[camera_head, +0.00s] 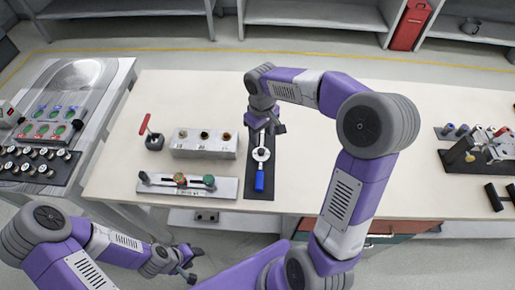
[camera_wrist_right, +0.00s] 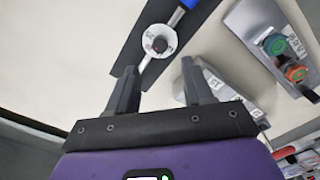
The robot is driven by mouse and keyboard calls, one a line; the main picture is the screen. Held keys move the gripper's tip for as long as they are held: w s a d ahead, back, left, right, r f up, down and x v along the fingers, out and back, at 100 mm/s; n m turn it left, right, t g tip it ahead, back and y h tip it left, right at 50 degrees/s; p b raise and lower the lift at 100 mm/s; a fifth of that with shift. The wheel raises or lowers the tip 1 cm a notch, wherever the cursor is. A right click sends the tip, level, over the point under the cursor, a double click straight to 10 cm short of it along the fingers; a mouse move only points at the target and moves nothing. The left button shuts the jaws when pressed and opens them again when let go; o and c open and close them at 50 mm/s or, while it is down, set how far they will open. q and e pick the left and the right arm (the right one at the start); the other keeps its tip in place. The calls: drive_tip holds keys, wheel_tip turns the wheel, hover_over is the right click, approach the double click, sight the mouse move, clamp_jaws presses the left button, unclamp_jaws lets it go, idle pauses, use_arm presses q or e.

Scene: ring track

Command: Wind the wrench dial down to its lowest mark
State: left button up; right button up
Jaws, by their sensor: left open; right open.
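The wrench lies on a dark mat (camera_head: 259,193) in the middle of the table, with its blue handle (camera_head: 260,180) towards me. Its round white dial (camera_head: 261,154) sits on the shaft above the handle. In the right wrist view the dial (camera_wrist_right: 151,32) has a small dark and red knob (camera_wrist_right: 159,44) at its centre; its marks are too small to read. My right gripper (camera_head: 268,129) is open just beyond the dial, and in its wrist view the open fingers (camera_wrist_right: 160,82) point towards the dial without touching it. My left gripper (camera_head: 190,262) is open and empty, off the table's front edge.
Left of the mat are a grey block with several knobs (camera_head: 204,151), a rail with red and green knobs (camera_head: 188,188) and a red-handled lever (camera_head: 146,130). A tool rack (camera_head: 472,150) stands far right. The table (camera_head: 180,95) is clear at the back.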

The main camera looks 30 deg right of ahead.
sight(261, 150)
wheel_tip(261, 150, down, 8)
drive_tip(key=b, duration=0.2)
drive_tip(key=shift+b, duration=0.35)
clamp_jaws()
